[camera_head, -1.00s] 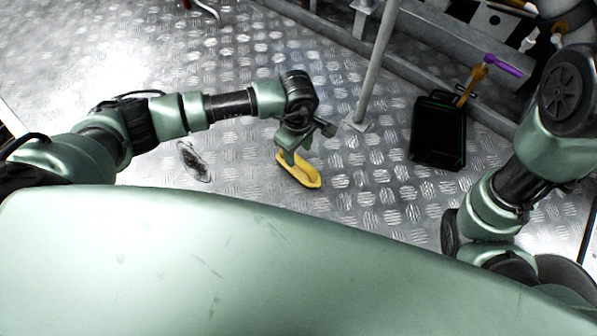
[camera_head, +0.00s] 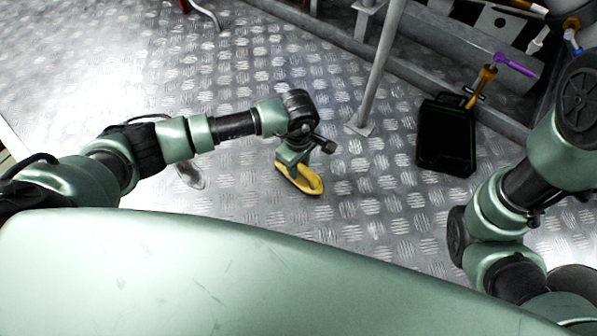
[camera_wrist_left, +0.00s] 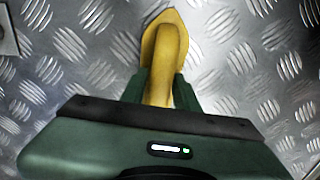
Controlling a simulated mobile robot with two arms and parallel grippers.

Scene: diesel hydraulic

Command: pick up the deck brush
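The deck brush (camera_head: 308,185) is yellow and is low over or on the metal floor, below my left gripper in the head view; I cannot tell if it touches the floor. My left gripper (camera_head: 292,166) points down at it. In the left wrist view the brush's yellow body (camera_wrist_left: 163,45) runs between the two green fingers of my left gripper (camera_wrist_left: 160,92), which sit close against both its sides. The gripper looks shut on it. The rear end of the brush is hidden by the gripper. My right arm shows at the right, but its gripper is out of view.
Floor left of the post is mostly clear.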

